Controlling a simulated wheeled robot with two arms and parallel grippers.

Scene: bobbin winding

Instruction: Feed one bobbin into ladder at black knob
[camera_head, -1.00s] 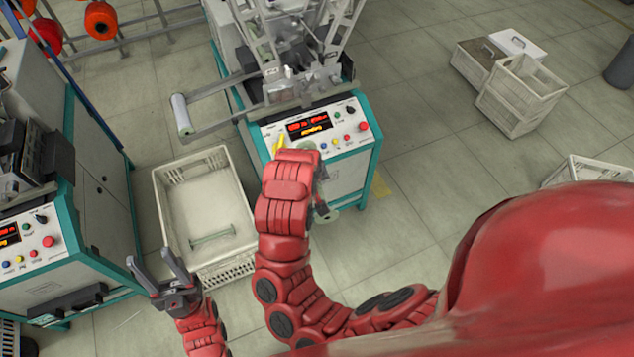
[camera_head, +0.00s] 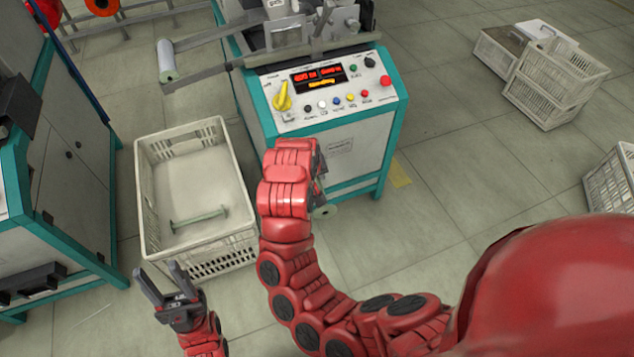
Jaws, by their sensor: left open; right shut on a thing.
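My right gripper (camera_head: 318,180) is in front of the machine's front panel, largely hidden behind my red wrist. Another pale green bobbin (camera_head: 198,218) lies in the white crate (camera_head: 222,240). My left gripper (camera_head: 157,272) is open and empty, in front of the crate's near left corner. A black knob (camera_head: 370,62) is at the panel's upper right, and a smaller black button (camera_head: 308,109) sits in its lower row. The machine's upper part is cut off by the picture's top edge.
The teal and white machine (camera_head: 345,150) has a yellow switch (camera_head: 284,96) and a lit display (camera_head: 318,77). A roller arm (camera_head: 167,62) sticks out to its left. Another machine (camera_head: 75,190) stands at left. Crates (camera_head: 553,85) stand at the right. Floor between is clear.

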